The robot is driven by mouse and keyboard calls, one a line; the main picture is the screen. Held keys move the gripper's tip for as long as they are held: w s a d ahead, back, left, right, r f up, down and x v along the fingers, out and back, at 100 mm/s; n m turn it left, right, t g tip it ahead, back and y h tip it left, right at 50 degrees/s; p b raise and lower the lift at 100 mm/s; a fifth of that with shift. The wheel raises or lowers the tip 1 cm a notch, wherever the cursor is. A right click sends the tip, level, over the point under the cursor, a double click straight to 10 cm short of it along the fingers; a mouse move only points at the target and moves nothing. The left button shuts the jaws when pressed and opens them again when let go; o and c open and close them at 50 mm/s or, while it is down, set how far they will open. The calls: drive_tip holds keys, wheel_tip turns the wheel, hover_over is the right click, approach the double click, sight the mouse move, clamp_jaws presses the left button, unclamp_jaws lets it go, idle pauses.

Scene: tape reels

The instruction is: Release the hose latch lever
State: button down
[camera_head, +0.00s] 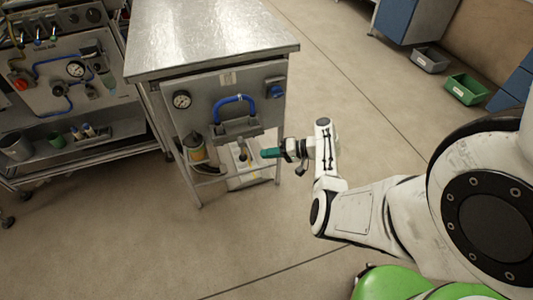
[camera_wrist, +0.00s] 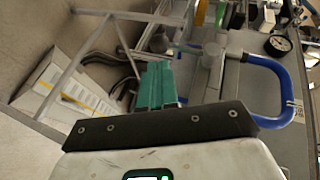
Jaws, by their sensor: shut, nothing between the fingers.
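The blue hose (camera_head: 233,99) arches over a grey bracket (camera_head: 238,128) on the metal panel (camera_head: 205,88) at the front of the workbench. In the wrist view the hose (camera_wrist: 278,72) bends at the right and runs into grey fittings (camera_wrist: 213,57). I cannot clearly pick out the latch lever; it may be among the grey parts at the bracket. My gripper (camera_head: 268,153) has teal fingers pressed together with nothing between them. It is just below and right of the bracket. In the wrist view my gripper (camera_wrist: 155,85) is left of the hose; contact with the fittings cannot be told.
A second bench (camera_head: 60,172) stands left. The floor right of the workbench is open; grey and green bins (camera_head: 466,89) lie beyond.

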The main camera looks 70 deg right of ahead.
drive_tip(key=f+v, duration=0.1)
drive_tip(key=v, duration=0.7)
drive_tip(key=shift+s+d+f, duration=0.3)
drive_tip(key=shift+s, duration=0.1)
drive_tip(key=a+f+n+g, duration=0.2)
drive_tip(key=a+n+g, duration=0.3)
drive_tip(key=a, duration=0.5)
drive_tip(key=a+f+n+g, duration=0.2)
drive_tip(key=a+g, duration=0.4)
drive_tip(key=a, duration=0.5)
drive_tip(key=s+a+r+n+g+h, duration=0.2)
drive_tip(key=s+a+r+n+h, duration=0.25)
drive_tip(key=a+r, duration=0.55)
wheel_tip(320, 180, up, 15)
drive_tip(key=a+p, duration=0.1)
drive_tip(key=p, duration=1.5)
drive_tip(key=shift+a+r+y, duration=0.2)
drive_tip(key=shift+a+y, duration=0.15)
drive_tip(key=shift+s, duration=0.15)
